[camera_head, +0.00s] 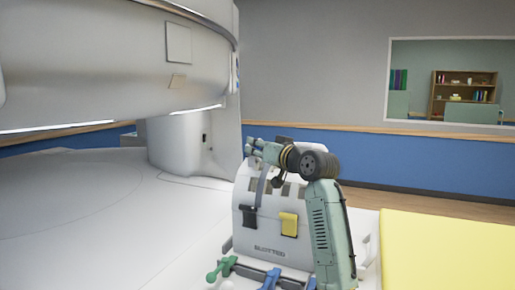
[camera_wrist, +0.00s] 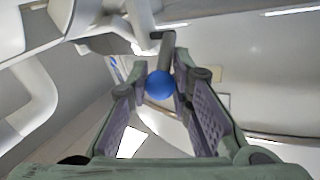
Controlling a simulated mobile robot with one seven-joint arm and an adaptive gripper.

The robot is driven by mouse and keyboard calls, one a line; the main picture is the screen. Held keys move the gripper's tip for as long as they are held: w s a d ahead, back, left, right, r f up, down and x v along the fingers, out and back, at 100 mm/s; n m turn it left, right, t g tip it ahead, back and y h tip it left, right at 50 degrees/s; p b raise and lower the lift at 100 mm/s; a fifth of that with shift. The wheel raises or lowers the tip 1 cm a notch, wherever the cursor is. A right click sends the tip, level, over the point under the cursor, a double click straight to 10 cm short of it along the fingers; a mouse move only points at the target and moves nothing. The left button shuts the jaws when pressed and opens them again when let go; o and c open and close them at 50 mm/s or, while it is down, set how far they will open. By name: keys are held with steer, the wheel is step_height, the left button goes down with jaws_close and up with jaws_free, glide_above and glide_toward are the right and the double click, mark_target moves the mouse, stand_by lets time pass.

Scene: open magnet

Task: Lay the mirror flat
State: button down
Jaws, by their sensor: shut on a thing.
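My gripper (camera_wrist: 160,88) is closed around a small blue ball (camera_wrist: 161,85) in the wrist view, with a finger on either side of it. A dark grey-green rod (camera_wrist: 167,50) shows just beyond the ball. In the head view my gripper (camera_head: 251,146) points left above the top of a white slotted coil housing (camera_head: 262,222). A blue-grey strip (camera_head: 261,188) runs down the housing's front below the gripper. I cannot make out the mirror's face in either view. My arm hides the housing's right side, and the ball is not clear in the head view.
The big white magnet (camera_head: 115,65) overhangs the left. Black (camera_head: 249,216) and yellow (camera_head: 289,223) latches sit on the housing's front. Green (camera_head: 221,268) and blue (camera_head: 271,279) levers stand at its foot. A yellow pad (camera_head: 445,250) lies at the right. White floor is open at the left.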

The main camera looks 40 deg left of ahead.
steer(key=shift+a+r+h, duration=0.1)
steer(key=shift+r+h, duration=0.05)
steer(key=shift+h, duration=0.15)
steer(key=n+h, duration=0.1)
steer(key=a+r+h, duration=0.1)
steer(key=shift+s+n+g+h, duration=0.2)
steer(key=shift+n+g+h, duration=0.1)
steer(key=shift+n+h, duration=0.1)
steer(key=a+n+h, duration=0.1)
steer(key=h, duration=0.1)
steer(key=shift+s+a+h, duration=0.1)
steer(key=shift+h, duration=0.2)
steer(key=shift+s+a+n+h, duration=0.1)
steer(key=shift+a+n+h, duration=0.25)
steer(key=shift+h, duration=0.35)
steer(key=c, duration=1.4)
jaws_free()
